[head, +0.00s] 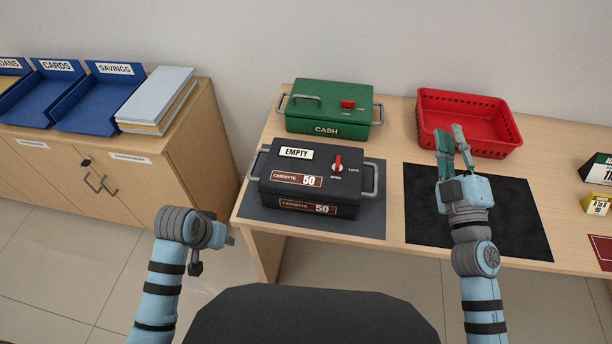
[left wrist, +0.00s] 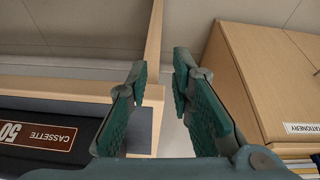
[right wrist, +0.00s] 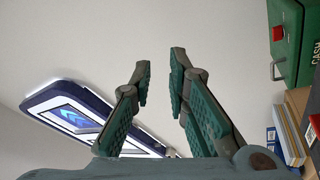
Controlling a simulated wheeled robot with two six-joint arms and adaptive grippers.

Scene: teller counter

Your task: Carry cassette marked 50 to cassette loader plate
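The black cassette marked 50 (head: 313,180) sits upright on a dark grey mat (head: 372,222) at the counter's left end. It has an EMPTY label, a red knob and a grey handle at each end. Part of it shows at the left of the left wrist view (left wrist: 45,138). A bare black mat (head: 510,225) lies to its right; no marking shows which one is the loader plate. My left gripper (head: 230,240) is open and empty, left of the cassette, off the counter; its fingers show best in the left wrist view. My right gripper (head: 450,135) is open and empty, raised over the black mat.
A green CASH box (head: 325,112) stands behind the cassette, and a red basket (head: 470,120) at the back right. Number signs (head: 598,170) stand at the right edge. A wooden cabinet (head: 140,178) with blue trays is at left, across a gap. A dark chair back (head: 310,318) is in front.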

